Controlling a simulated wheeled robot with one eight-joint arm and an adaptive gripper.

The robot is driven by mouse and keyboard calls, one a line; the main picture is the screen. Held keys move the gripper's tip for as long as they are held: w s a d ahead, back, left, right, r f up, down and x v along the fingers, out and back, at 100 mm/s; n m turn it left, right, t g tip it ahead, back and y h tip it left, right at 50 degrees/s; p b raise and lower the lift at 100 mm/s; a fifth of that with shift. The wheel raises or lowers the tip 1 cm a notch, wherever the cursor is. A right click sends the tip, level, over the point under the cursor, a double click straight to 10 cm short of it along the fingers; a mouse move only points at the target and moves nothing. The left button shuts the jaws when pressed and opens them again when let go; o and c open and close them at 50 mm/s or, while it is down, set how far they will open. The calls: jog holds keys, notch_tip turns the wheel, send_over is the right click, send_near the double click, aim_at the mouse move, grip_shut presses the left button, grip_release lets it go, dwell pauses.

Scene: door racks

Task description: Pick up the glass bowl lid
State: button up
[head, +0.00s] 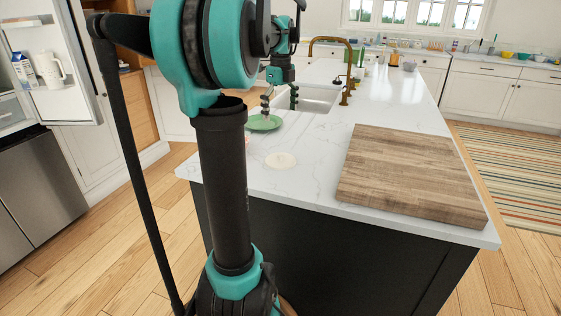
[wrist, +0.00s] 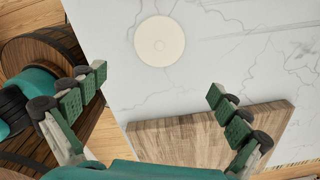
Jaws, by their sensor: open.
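A flat, round, cream-coloured disc that looks like the lid (head: 280,160) lies on the white marble island top near its front edge. In the wrist view the lid (wrist: 159,41) is at the top centre, with a small round mark at its middle. My gripper (wrist: 158,84) is open and empty, its two green-padded fingers spread wide. The lid shows beyond the fingertips, apart from them. In the head view my gripper (head: 280,101) is above the counter, farther back than the lid and partly behind my arm.
A thick wooden cutting board (head: 408,172) lies right of the lid; its edge also shows in the wrist view (wrist: 200,140). A green plate (head: 264,123) lies behind the lid. A sink with a brass faucet (head: 347,70) is farther back. The marble around the lid is clear.

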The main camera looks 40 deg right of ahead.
aim_at(280, 154)
notch_tip(280, 154, down, 16)
jog(key=shift+s+a+r, duration=0.1)
jog(key=shift+r, duration=0.05)
dwell(0.5)
jog(key=shift+c, duration=0.6)
jog(key=c, duration=1.5)
